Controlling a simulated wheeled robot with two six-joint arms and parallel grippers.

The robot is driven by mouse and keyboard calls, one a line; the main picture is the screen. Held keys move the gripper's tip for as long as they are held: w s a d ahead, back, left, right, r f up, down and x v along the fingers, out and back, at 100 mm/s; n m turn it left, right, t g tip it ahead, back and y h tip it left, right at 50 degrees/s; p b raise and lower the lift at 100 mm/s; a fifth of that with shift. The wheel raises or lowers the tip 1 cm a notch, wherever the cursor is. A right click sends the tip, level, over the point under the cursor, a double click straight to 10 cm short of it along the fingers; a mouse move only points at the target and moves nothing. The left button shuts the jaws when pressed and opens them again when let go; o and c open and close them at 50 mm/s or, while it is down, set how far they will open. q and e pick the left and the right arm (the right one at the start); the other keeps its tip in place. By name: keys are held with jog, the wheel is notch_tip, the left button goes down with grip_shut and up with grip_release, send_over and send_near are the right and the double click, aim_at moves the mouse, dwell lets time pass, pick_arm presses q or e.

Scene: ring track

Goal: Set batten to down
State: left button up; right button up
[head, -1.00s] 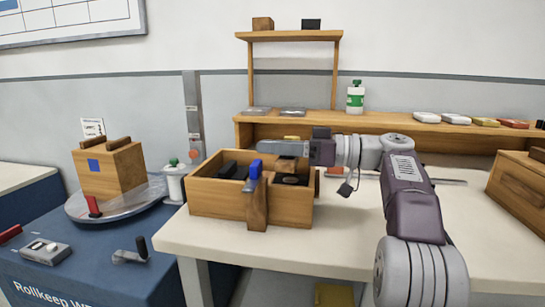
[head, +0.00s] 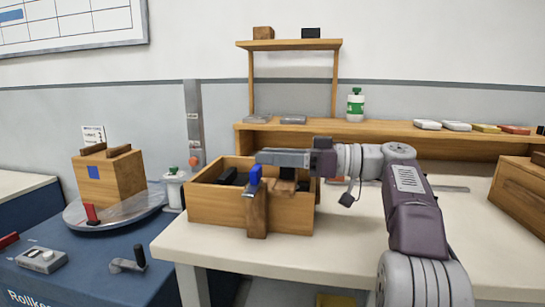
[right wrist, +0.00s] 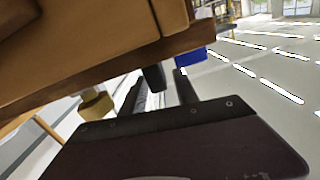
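The batten (head: 257,215) is a brown wooden strip upright against the front of an open wooden box (head: 215,208). My left gripper is in no view.
Dark items lie inside the box. A turntable (head: 115,208) with a wooden block stands at left, beside a grey switch unit (head: 42,260) and a lever (head: 128,263). A shelf (head: 400,135) runs behind. The white table (head: 340,250) is clear in front.

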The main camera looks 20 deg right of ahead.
jog(key=p+v, duration=0.3)
jog(key=v, duration=0.5)
jog(key=shift+d+r, duration=0.1)
jog(key=shift+d, duration=0.1)
jog(key=shift+s+d, duration=0.25)
